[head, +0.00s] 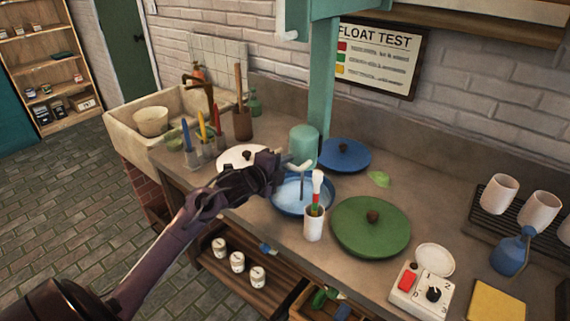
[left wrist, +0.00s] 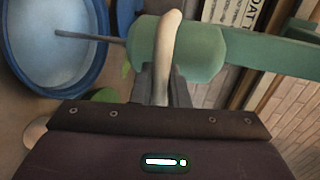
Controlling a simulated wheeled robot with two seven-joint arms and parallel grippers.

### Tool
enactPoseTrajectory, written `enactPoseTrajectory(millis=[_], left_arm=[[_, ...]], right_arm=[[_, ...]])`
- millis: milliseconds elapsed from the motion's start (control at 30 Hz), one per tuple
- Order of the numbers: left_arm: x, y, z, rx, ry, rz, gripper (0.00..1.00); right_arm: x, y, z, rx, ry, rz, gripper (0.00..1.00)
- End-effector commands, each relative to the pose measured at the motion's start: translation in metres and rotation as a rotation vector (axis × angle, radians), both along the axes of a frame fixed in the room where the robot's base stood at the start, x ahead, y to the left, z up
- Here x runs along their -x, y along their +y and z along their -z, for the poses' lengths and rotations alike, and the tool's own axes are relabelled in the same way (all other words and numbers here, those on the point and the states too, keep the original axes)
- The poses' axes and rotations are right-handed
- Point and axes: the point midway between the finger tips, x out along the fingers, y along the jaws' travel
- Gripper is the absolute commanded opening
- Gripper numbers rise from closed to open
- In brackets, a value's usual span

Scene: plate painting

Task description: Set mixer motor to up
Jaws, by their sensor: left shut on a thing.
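The mixer motor (head: 303,142) is a teal cylinder beside a teal column (head: 322,95). It also shows in the left wrist view (left wrist: 203,50). A pale handle (left wrist: 168,40) sticks out of the motor. My left gripper (head: 285,166) is shut on this handle, with its fingers around its lower end in the left wrist view (left wrist: 165,85). A thin stirring rod (head: 303,185) runs from the motor down into a blue bowl (head: 275,205) of pale liquid; the bowl shows in the left wrist view (left wrist: 95,75) too. My right gripper is not in view.
A white cup of coloured sticks (head: 313,225) stands close in front of the bowl. A green lid (head: 371,240) and a blue lid (head: 345,153) lie nearby. A control box (head: 420,292) with a red button and black knob sits at front right.

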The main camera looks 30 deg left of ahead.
Motion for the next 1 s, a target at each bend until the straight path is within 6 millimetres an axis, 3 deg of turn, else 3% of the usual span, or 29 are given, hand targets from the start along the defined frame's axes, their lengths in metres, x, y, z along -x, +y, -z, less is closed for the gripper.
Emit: enactPoseTrajectory(millis=[167, 500, 700, 1000], left_arm=[[0.0, 0.0, -0.026, -0.002, -0.005, 0.002, 0.0], [-0.001, 0.0, -0.12, -0.004, -0.012, 0.002, 0.0], [-0.001, 0.0, -0.165, -0.003, -0.011, 0.001, 0.0], [0.0, 0.0, -0.195, -0.001, -0.008, 0.0, 0.0]], right_arm=[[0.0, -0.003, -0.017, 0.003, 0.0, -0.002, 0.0], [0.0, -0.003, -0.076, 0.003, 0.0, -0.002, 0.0], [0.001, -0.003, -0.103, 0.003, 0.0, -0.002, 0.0], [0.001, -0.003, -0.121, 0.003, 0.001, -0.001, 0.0]])
